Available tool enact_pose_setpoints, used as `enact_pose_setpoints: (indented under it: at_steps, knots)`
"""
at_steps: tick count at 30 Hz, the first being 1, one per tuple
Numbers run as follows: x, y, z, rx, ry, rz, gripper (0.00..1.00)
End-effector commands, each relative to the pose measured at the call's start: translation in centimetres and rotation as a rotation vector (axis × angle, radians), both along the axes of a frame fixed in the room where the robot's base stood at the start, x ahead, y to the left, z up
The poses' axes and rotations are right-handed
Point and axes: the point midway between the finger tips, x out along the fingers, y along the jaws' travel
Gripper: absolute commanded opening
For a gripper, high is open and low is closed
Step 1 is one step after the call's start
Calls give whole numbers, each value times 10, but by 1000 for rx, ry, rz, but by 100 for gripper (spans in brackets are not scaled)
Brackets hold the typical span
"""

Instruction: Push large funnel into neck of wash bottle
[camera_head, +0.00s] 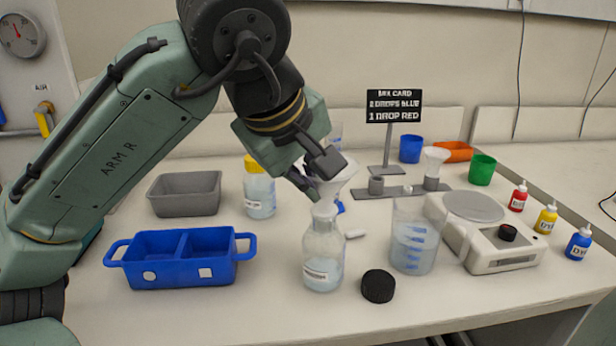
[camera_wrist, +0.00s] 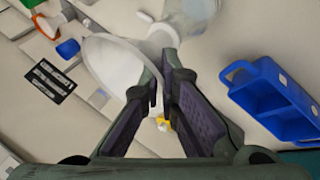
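The large funnel (camera_head: 341,180) is white and stands tilted over the wash bottle, its wide rim up and to the right. The wash bottle (camera_head: 323,262) is clear with pale blue liquid and a label, upright on the table. The funnel's narrow end is at the bottle's neck (camera_head: 324,210); I cannot tell how deep it sits. My gripper (camera_head: 314,176) comes from the upper left with its fingers close together at the funnel's side. In the wrist view, the fingertips (camera_wrist: 165,78) appear closed on the funnel (camera_wrist: 113,64), partly covering it. The bottle (camera_wrist: 192,18) lies beyond.
A beaker (camera_head: 414,243) stands close right of the bottle, with a black cap (camera_head: 378,286) in front. A blue two-part tray (camera_head: 185,263) is at left, and a yellow-capped bottle (camera_head: 259,190) behind. A balance (camera_head: 488,237) is at right.

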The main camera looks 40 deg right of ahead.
Motion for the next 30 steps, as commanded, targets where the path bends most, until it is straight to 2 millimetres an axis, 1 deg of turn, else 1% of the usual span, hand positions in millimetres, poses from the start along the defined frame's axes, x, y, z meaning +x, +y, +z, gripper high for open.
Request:
enact_pose_setpoints:
  at_steps: [12,13,24,30]
  knots:
    - [0,0,-5,0,0,0,0]
    - [0,0,-5,0,0,0,4]
    - [0,0,-5,0,0,0,28]
    - [0,0,-5,0,0,0,28]
